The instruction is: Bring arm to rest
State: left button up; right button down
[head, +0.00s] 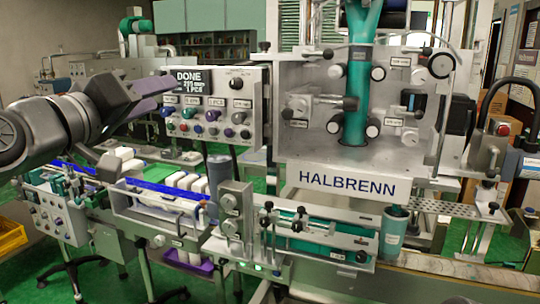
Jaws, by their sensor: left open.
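My left gripper (138,128) comes in from the left on my dark grey arm. Its two fingers are spread apart and nothing is between them. The upper finger reaches toward the left edge of the control panel (216,104), which has a small display reading "DONE", knobs and coloured buttons. I cannot tell whether the finger touches the panel or only overlaps it in the picture. The lower finger hangs over the conveyor area. My right gripper is not in view.
The sleeve machine marked HALBRENN (341,184) fills the middle and right. A teal cup (393,233) stands on its belt at the lower right. White pieces (186,180) sit on the conveyor at the left.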

pick_arm(q)
jog(key=w+d+f+g+y, duration=0.15)
jog(key=w+f, duration=0.35)
jog(key=f, duration=0.5)
jog(key=w+d+f, duration=0.2)
jog(key=w+f, duration=0.3)
jog(key=f, duration=0.4)
notch_tip(320, 180, down, 27)
jog(key=d+m+g+y, duration=0.1)
jog(key=d+g, duration=0.2)
jog(key=g, duration=0.2)
jog(key=s+d+f+g, duration=0.15)
jog(key=s+f, duration=0.25)
jog(key=f, duration=0.4)
jog(key=s+f+m+g, duration=0.1)
jog(key=s+f+g, duration=0.1)
jog(key=s+f, duration=0.45)
jog(key=s+d+f+g, duration=0.1)
jog(key=s+f, duration=0.1)
jog(key=f, duration=0.8)
jog(key=s+d+f+g, duration=0.1)
jog(key=s+f+g, duration=0.1)
jog(key=s+f, duration=0.4)
jog(key=s+d+f+g, duration=0.1)
jog(key=s+f+g, duration=0.2)
jog(key=s+f, duration=0.4)
jog(key=s, duration=0.8)
jog(key=shift+d+g, duration=0.3)
jog(key=shift+h, duration=0.25)
